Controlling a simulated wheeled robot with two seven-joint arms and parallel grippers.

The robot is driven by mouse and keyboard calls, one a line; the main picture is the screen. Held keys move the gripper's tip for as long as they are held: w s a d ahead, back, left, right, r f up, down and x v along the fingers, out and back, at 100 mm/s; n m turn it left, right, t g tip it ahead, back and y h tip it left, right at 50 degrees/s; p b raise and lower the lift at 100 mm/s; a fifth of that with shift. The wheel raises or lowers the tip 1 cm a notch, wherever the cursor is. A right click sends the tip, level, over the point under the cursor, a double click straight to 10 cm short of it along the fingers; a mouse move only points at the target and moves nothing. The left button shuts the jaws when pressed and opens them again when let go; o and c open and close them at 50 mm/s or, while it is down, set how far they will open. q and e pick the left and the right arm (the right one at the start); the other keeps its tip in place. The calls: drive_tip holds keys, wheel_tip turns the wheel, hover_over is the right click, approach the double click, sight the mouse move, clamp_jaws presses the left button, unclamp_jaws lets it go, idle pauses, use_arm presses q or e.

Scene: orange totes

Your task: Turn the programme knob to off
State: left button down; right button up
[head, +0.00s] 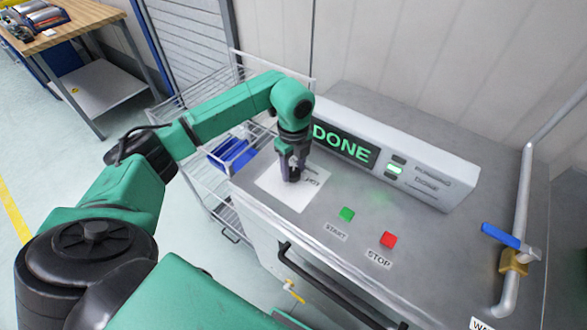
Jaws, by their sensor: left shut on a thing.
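My left gripper (291,178) points down over the white square plate (280,200) at the left of the grey machine top. It is shut on the dark programme knob (293,174), which is mostly hidden by the fingers. Part of a printed label (312,177) shows on the plate just right of the gripper; I cannot read it fully. Which way the knob points cannot be told. My right gripper is not in the head view.
A display (344,147) reading DONE stands behind the plate. A green START button (347,214) and red STOP button (389,239) sit to the right. A blue valve handle (500,236) is on a pipe at far right. A wire rack (205,160) stands left.

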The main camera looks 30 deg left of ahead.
use_arm(q)
drive_tip(key=n, duration=0.3)
drive_tip(key=shift+w+r+n, duration=0.1)
drive_tip(key=shift+n, duration=2.1)
drive_tip(key=shift+c, duration=1.5)
unclamp_jaws()
